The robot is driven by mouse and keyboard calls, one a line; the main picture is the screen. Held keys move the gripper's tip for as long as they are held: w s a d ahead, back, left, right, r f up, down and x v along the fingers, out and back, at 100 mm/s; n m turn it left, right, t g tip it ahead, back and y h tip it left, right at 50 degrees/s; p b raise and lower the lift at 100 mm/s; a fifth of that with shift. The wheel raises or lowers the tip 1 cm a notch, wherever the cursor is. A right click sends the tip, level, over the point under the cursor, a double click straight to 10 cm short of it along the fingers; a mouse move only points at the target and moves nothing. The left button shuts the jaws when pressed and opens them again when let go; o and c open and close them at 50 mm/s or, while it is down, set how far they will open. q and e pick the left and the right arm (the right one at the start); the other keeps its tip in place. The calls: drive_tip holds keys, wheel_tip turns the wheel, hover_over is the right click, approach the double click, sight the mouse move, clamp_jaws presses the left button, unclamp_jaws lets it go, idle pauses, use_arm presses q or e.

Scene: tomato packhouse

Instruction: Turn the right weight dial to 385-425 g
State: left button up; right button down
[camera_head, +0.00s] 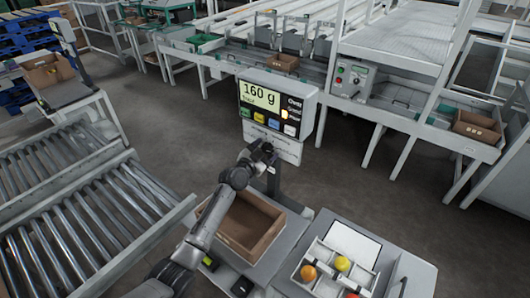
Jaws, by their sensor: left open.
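The weighing display (277,102) stands on a post and reads 160 g, with a smaller line below that is too small to read. It has coloured buttons along its lower edge and a lit orange lamp at its right. A pale panel (287,148) with small print hangs just under it. My left gripper (264,148) is in front of the post at that panel's lower left, its fingers small and dark. It is open, and I cannot tell whether it touches anything. I cannot make out a right weight dial. My right gripper is not in view.
An empty cardboard box (247,226) stands below the display, beside my left arm. A roller conveyor (75,205) fills the left. Grey floor (345,180) lies open behind.

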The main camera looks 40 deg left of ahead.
use_arm(q)
drive_tip(key=shift+c, duration=0.4)
drive_tip(key=shift+c, duration=0.8)
drive_tip(key=c, duration=0.7)
drive_tip(key=shift+n, duration=0.3)
drive_tip(key=n+p, duration=0.1)
drive_tip(key=n, duration=0.3)
drive_tip(key=n+p, duration=0.1)
drive_tip(key=n, duration=0.3)
drive_tip(key=shift+n, duration=0.5)
